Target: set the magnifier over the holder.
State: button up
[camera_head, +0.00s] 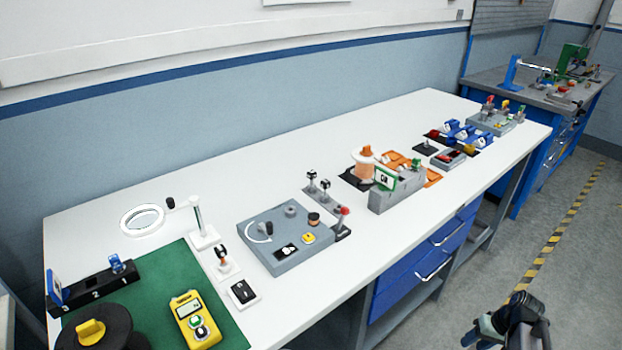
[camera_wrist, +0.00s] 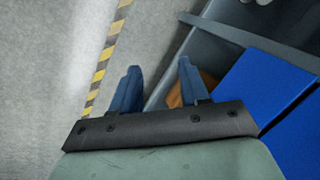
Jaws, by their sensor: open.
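The magnifier (camera_head: 142,220), a round lens in a white ring, is at the far left of the white bench in the head view. Its thin arm carries a black knob (camera_head: 170,203) and runs right to a white upright post (camera_head: 200,226). A black block (camera_head: 99,287) with numbered places and blue pieces is in front of the lens; I take it as the holder, though I cannot be sure. The lens is behind it, not over it. My gripper (camera_head: 478,334) is low at the right, off the bench and far from both. The wrist view shows its blue fingers (camera_wrist: 158,70) apart and empty.
A green mat (camera_head: 150,286) bears a yellow meter (camera_head: 195,318) and a black dial with a yellow knob (camera_head: 91,331). A grey panel (camera_head: 285,236) and other devices stand along the bench. Blue drawers (camera_head: 425,256) are below; the floor (camera_wrist: 45,60) is beside them.

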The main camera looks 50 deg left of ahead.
jog(key=w+a+r+n+y, duration=0.1)
jog(key=a+r+n, duration=0.2)
jog(key=a+r, duration=0.85)
jog(key=w+a+r+n+y, duration=0.1)
jog(key=a+r+n, duration=0.2)
jog(key=a+r, duration=0.9)
jog(key=a+r+n+y, duration=0.1)
jog(key=a+r+n, duration=0.2)
jog(key=a+r, duration=0.85)
jog(key=s+a+r+n, duration=0.4)
jog(key=s+a+r, duration=0.3)
jog(key=s+r, duration=0.25)
jog(key=n+g+h, duration=0.2)
jog(key=n+h, duration=0.2)
jog(key=n, duration=0.6)
send_near(170, 198)
jog(key=x, duration=0.9)
